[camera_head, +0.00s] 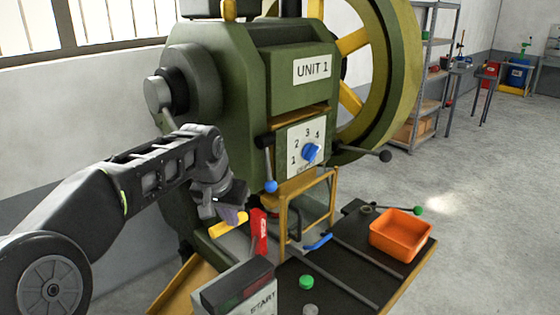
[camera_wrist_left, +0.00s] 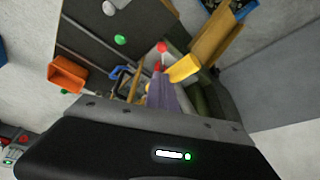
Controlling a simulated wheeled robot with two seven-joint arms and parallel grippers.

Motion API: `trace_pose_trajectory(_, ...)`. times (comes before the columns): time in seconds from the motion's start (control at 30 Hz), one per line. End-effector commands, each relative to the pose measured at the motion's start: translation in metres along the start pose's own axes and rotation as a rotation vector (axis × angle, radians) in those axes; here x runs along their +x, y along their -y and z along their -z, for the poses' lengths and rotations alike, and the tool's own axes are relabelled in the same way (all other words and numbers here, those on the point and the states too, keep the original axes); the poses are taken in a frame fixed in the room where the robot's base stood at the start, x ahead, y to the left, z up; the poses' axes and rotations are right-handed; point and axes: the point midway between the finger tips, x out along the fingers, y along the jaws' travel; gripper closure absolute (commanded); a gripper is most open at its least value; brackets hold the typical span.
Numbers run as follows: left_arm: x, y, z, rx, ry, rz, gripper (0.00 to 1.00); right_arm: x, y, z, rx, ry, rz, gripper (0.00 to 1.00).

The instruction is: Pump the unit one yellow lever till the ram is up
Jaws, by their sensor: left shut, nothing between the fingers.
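The green press labelled UNIT 1 (camera_head: 240,80) fills the middle of the head view. Its yellow lever (camera_head: 228,224) sticks out low at the front left; it also shows in the left wrist view (camera_wrist_left: 184,68). My left gripper (camera_head: 232,214) is shut and empty, with its fingertips right at the lever, seemingly just above it. Whether they touch it I cannot tell. In the wrist view the purple-grey fingers (camera_wrist_left: 164,97) lie beside the lever's near side. The ram is not clearly visible behind the yellow guard frame (camera_head: 310,205). My right gripper is not in view.
A red handle (camera_head: 259,231) stands close beside the yellow lever. A START box (camera_head: 240,292) is below it. A blue-knobbed lever (camera_head: 270,186) and a numbered dial (camera_head: 311,152) are above. An orange bin (camera_head: 401,234) sits on the dark table (camera_head: 345,262). Open floor lies at right.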

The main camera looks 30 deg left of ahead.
Motion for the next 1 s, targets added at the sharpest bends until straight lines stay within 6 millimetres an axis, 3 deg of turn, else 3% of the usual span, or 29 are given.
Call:
trace_pose_trajectory(0.4, -0.050, -0.019, 0.011, 0.000, -0.006, 0.004, 1.00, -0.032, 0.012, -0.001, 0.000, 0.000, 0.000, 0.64)
trace_pose_trajectory(0.83, -0.053, -0.021, 0.011, -0.001, -0.004, 0.004, 1.00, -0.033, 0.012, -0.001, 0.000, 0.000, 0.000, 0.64)
trace_pose_trajectory(1.0, -0.070, -0.025, 0.015, 0.000, -0.004, 0.004, 1.00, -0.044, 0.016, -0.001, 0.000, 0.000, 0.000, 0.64)
